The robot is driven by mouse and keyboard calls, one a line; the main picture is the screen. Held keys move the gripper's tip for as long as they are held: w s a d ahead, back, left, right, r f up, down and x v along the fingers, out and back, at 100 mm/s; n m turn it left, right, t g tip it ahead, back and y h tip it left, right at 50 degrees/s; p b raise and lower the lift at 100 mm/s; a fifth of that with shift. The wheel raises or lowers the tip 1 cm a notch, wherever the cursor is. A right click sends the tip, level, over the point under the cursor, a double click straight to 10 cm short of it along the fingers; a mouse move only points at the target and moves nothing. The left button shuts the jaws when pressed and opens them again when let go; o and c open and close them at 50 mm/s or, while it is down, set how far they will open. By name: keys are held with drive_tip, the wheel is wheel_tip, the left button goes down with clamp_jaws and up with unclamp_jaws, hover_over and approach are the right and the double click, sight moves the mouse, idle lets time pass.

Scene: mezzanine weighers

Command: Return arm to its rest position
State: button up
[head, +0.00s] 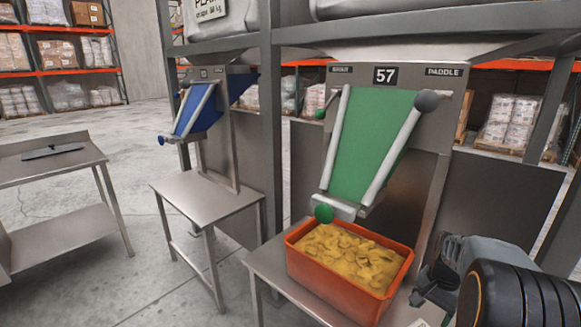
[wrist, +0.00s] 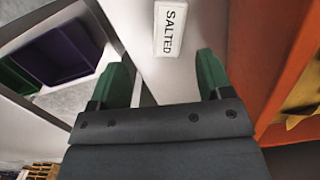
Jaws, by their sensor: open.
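My gripper (head: 428,288) is at the lower right in the head view, just right of the orange crate (head: 294,247). In the wrist view my gripper (wrist: 163,78) has its two green fingers spread apart with nothing held between them. A white label reading SALTED (wrist: 169,30) lies on the pale surface beyond the fingertips. The orange crate also shows along the right edge of the wrist view (wrist: 270,60). My arm hides part of the bench's right side in the head view.
The crate, filled with yellow chips, stands on a steel bench (head: 268,272) below the green chute (head: 372,150) numbered 57. A blue chute (head: 200,110) stands over another bench (head: 205,195). A side table (head: 50,165) is at left. Purple and green bins (wrist: 65,50) show in the wrist view.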

drive_tip(key=s+a+r+n+t+p, duration=0.1)
drive_tip(key=s+a+r+n+p, duration=0.2)
drive_tip(key=a+r+p, duration=0.3)
drive_tip(key=s+a+r+n+t+p, duration=0.1)
drive_tip(key=s+a+r+n+p, duration=0.2)
drive_tip(key=a+r+p, duration=0.3)
drive_tip(key=s+a+r+n+t+h+p, duration=0.1)
drive_tip(key=s+a+r+n+p, duration=0.3)
drive_tip(key=r, duration=0.9)
drive_tip(key=a+t+p, duration=0.1)
drive_tip(key=a+p, duration=0.1)
drive_tip(key=a, duration=0.2)
drive_tip(key=shift+r, duration=0.4)
